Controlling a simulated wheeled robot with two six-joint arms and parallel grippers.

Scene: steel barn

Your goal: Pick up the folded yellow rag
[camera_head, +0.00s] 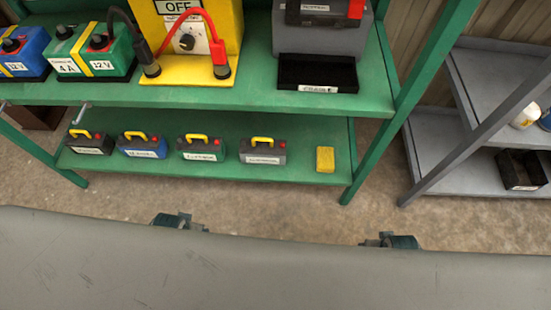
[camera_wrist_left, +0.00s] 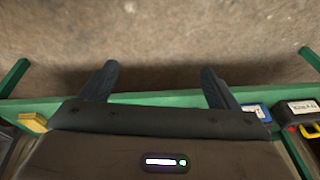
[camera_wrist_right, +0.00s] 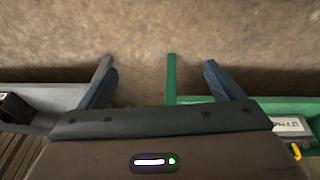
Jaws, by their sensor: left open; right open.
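The folded yellow rag (camera_head: 325,159) lies at the right end of the lower green shelf (camera_head: 250,177), right of a row of small toolbox-like cases. A yellow piece (camera_wrist_left: 33,123) at the left edge of the left wrist view looks like the same rag. My left gripper (camera_wrist_left: 160,72) is open and empty, with bare floor behind its fingers. My right gripper (camera_wrist_right: 158,65) is open and empty, near a green shelf post. In the head view only small dark parts of both arms show beyond the grey surface, short of the shelf.
Small cases with yellow handles, the nearest being a dark grey one (camera_head: 263,151), stand left of the rag. The upper green shelf (camera_head: 250,97) overhangs, and a green post (camera_head: 368,160) stands right of the rag. A grey rack (camera_head: 422,160) is further right. Concrete floor lies between.

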